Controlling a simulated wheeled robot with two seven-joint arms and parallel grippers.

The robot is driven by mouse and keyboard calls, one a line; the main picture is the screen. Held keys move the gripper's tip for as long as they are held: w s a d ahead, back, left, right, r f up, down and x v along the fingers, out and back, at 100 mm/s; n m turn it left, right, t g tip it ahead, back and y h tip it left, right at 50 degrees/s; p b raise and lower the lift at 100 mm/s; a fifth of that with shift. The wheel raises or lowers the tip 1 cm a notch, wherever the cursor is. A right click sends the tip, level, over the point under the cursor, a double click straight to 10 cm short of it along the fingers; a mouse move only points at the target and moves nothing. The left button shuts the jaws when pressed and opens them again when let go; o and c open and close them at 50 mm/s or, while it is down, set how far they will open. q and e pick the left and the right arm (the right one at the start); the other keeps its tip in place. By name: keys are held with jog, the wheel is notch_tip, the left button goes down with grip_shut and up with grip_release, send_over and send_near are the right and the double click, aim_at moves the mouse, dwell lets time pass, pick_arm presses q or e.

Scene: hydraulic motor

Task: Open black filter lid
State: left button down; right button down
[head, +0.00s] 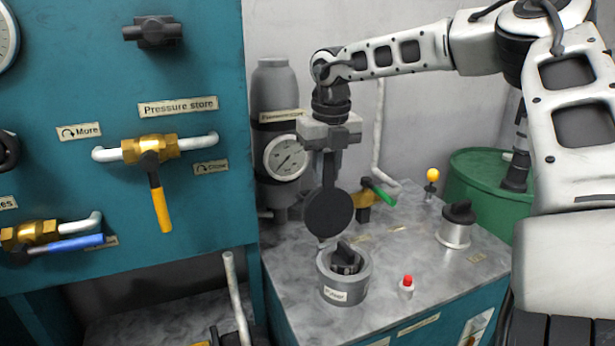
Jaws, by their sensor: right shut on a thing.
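The black filter lid (328,214) is a round black disc, standing roughly upright above the back rim of the filter. The filter (343,285) is a short grey open-topped cylinder with a label on its front, standing on the metal worktop. A black piece with a raised grip (347,258) sits inside it. My right gripper (329,178) points down and is shut on the upper edge of the lid. Whether the lid's lower edge is joined to the filter cannot be made out clearly. My left gripper is not in view.
On the worktop (405,245) are a red button (406,286), a grey canister with black cap (457,225) and a green-handled valve (378,191). A gauge (286,157) on a grey cylinder stands behind left. A teal panel (200,70) with valves rises at left.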

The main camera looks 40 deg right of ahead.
jog(key=shift+s, duration=0.3)
jog(key=shift+s+a+r+b, duration=0.15)
jog(key=shift+s+a+b, duration=0.2)
jog(key=shift+s, duration=0.25)
jog(key=c, duration=1.2)
grip_release()
jog(key=shift+s, duration=0.1)
jog(key=shift+c, duration=0.2)
jog(key=shift+r, duration=0.5)
notch_tip(320, 180, up, 15)
jog(key=s, duration=0.1)
jog(key=shift+s+a, duration=0.25)
jog(key=shift+a, duration=0.05)
